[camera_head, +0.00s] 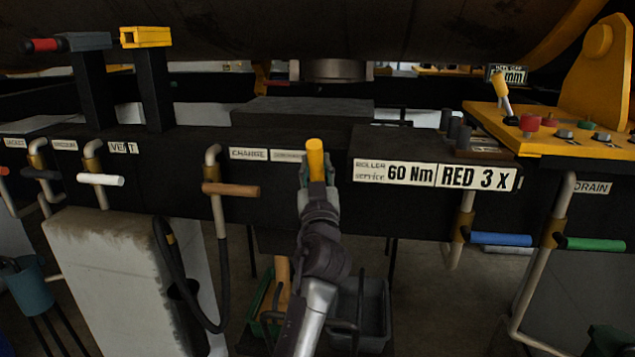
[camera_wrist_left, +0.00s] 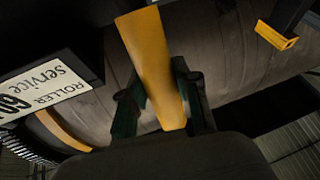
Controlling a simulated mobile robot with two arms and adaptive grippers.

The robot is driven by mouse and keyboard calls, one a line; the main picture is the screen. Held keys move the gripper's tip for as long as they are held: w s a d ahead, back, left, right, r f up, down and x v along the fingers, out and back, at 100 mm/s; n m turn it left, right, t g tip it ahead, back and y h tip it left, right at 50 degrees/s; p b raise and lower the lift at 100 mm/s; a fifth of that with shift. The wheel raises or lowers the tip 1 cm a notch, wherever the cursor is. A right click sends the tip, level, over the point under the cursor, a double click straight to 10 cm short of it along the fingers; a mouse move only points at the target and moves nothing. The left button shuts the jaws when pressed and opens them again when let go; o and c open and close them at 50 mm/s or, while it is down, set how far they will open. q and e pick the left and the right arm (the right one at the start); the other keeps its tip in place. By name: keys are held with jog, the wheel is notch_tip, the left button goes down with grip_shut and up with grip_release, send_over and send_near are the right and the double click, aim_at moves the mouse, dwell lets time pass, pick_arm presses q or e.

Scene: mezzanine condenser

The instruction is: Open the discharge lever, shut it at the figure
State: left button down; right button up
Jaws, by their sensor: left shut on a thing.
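A yellow lever handle (camera_head: 315,150) stands upright at the front of the dark beam, beside a small label (camera_head: 288,156) that is too small to read surely. My left gripper (camera_head: 318,180) is shut on the lower part of this handle. In the left wrist view the yellow handle (camera_wrist_left: 150,55) rises between the two dark fingers of the gripper (camera_wrist_left: 164,108). The lever's pivot is hidden behind my gripper and arm. A small sign with figures ending in "mm" (camera_head: 514,76) hangs at the upper right, its number partly hidden. My right gripper is in neither view.
Brown (camera_head: 231,190), white (camera_head: 100,180), blue (camera_head: 501,239) and green (camera_head: 594,243) handles stick out along the beam. A yellow control panel (camera_head: 560,140) stands at right. A grey bin (camera_head: 372,300) stands below.

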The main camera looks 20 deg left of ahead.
pick_arm(q)
jog(key=shift+s, duration=0.1)
jog(key=c, duration=0.8)
grip_release()
notch_tip(320, 180, up, 10)
